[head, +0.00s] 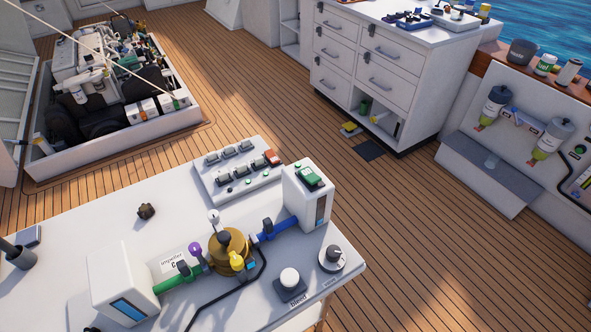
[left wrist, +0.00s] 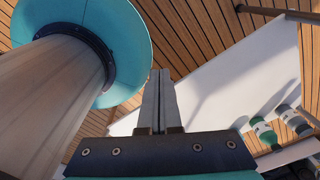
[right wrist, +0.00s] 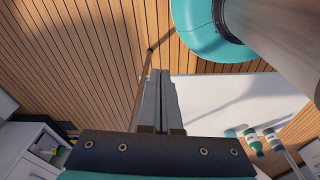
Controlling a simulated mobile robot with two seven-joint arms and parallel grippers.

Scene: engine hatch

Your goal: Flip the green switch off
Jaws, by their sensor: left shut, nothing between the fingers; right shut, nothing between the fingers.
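A green switch (head: 309,176) sits on top of an upright white box (head: 305,200) at the right part of the near white table. Its exact on or off position is too small to tell. My left gripper (left wrist: 159,72) shows only in the left wrist view; it is shut and empty, its fingers together. My right gripper (right wrist: 160,72) shows only in the right wrist view and is also shut and empty. Neither gripper shows in the head view, and neither touches the switch in any view.
A switch panel (head: 240,171) with a red switch (head: 272,157) lies left of the box. A brass pump (head: 229,248) with coloured valves stands before it. A knob (head: 333,257) and a white button (head: 289,277) are at the right. The table's left part (head: 100,225) is mostly clear.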

